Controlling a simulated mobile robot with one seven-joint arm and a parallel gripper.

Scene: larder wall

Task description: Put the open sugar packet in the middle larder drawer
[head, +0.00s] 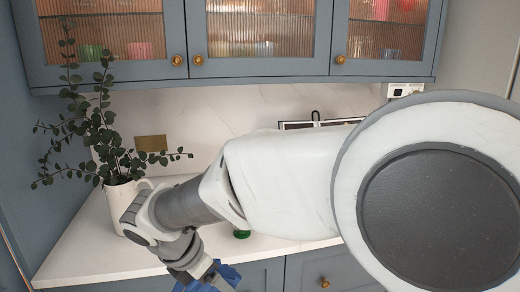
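My gripper (208,277) is at the bottom edge of the head view, in front of the counter's front edge and pointing down. A blue thing (229,273) shows around its fingers. It may be the sugar packet, but I cannot tell; the lower part is cut off by the frame. Whether the fingers are shut on it is not clear. Below the counter, the top of a blue-grey drawer front (345,272) with a brass knob (325,283) shows. I cannot tell which drawer is the middle one or whether any is open.
The white counter (100,248) carries a white jug with a leafy plant (120,200) at left. A small green item (241,235) stands partly behind my arm. Glass-fronted wall cabinets (262,66) hang above. My arm hides much of the right side.

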